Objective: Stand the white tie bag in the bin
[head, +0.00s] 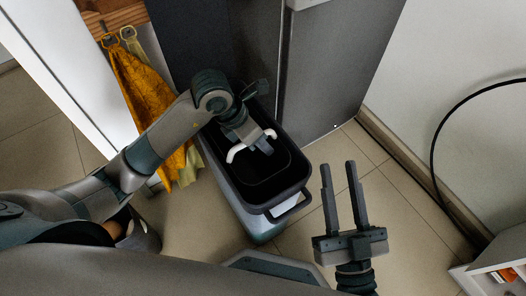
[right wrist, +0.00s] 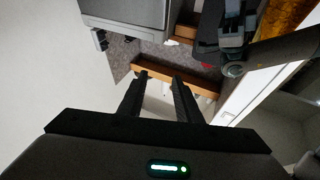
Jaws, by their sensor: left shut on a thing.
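The bin (head: 228,195) is a tall grey box with a black rim and a dark inside, standing on the tiled floor. My left gripper (head: 262,147) points down over the bin's opening and is shut on the white tie bag (head: 236,152). Only white curved ends of the bag show, on both sides of the fingers. The rest of the bag is hidden by the gripper or lost in the dark, so I cannot tell whether it touches the bin floor. My right gripper (head: 338,166) is open and empty, to the right of the bin. Its fingers also show in the right wrist view (right wrist: 160,82).
An orange towel (head: 145,95) and a paler cloth hang on hooks left of the bin. A grey cabinet (head: 335,70) stands behind it. A black cable (head: 436,140) curves along the right wall.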

